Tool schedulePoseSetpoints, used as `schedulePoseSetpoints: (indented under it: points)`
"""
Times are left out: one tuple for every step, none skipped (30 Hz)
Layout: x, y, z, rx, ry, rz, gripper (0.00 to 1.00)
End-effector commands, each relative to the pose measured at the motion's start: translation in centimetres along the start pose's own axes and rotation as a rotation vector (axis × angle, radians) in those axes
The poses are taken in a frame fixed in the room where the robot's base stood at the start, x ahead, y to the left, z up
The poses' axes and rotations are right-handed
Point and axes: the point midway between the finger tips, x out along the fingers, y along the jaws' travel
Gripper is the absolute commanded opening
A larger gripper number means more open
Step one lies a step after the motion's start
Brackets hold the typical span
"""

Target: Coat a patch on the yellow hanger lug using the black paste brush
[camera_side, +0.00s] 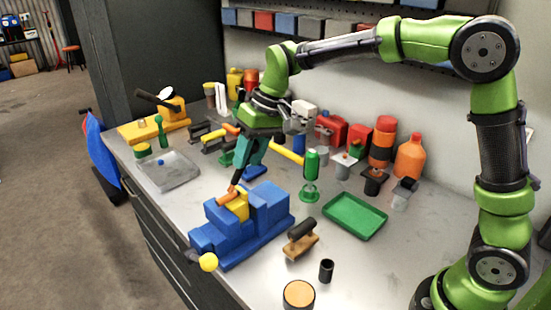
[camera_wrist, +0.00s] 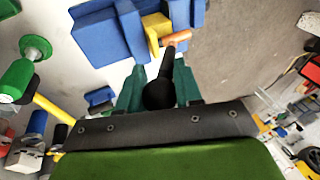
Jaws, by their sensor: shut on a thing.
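The black paste brush (camera_side: 238,174) is held in my gripper (camera_side: 248,154), its thin end pointing down to the blue fixture. In the wrist view, the brush (camera_wrist: 163,80) sits between the green fingers of my gripper (camera_wrist: 160,92). The yellow hanger lug (camera_side: 241,208) stands in the blue fixture (camera_side: 265,203) with an orange cylinder (camera_side: 229,196) on it. The lug also shows in the wrist view (camera_wrist: 153,29). The brush end meets or nearly meets the orange cylinder (camera_wrist: 178,38); I cannot tell if they touch. No coated patch is discernible.
A green tray (camera_side: 355,216) lies right of the fixture, with a wood-based block (camera_side: 301,240) in front of it. A green can on a stand (camera_side: 311,166) is close to the gripper's right. A grey tray (camera_side: 168,172) lies at left. Bottles and tools crowd the back.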

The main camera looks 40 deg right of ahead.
Motion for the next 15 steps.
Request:
schedulePoseSetpoints:
  points:
    - [0.2,-0.6,0.1,-0.003,-0.002,-0.001,0.0]
    - [0.3,-0.9,0.1,-0.002,-0.002,-0.001,0.0]
    - [0.4,-1.2,0.1,-0.003,-0.002,-0.001,0.0]
    - [0.5,-1.4,0.1,-0.002,-0.002,-0.001,0.0]
    - [0.6,-1.7,0.1,-0.001,-0.002,-0.001,0.0]
    - [0.7,-2.1,0.1,-0.002,-0.002,-0.001,0.0]
    - [0.8,-2.4,0.2,-0.003,-0.002,-0.001,0.0]
    - [0.9,-2.6,0.2,-0.002,-0.002,-0.001,0.0]
    - [1.0,-3.0,0.2,-0.002,-0.002,-0.001,0.0]
    - [1.1,-3.2,0.2,-0.003,-0.002,-0.001,0.0]
    - [1.1,-3.5,0.2,-0.003,-0.002,-0.001,0.0]
    - [1.3,-3.9,0.2,-0.003,-0.002,-0.001,0.0]
    - [1.3,-4.1,0.2,-0.003,-0.002,-0.001,0.0]
    - [1.4,-4.4,0.2,-0.004,-0.002,-0.001,0.0]
    - [1.6,-4.7,0.2,-0.003,-0.002,-0.001,0.0]
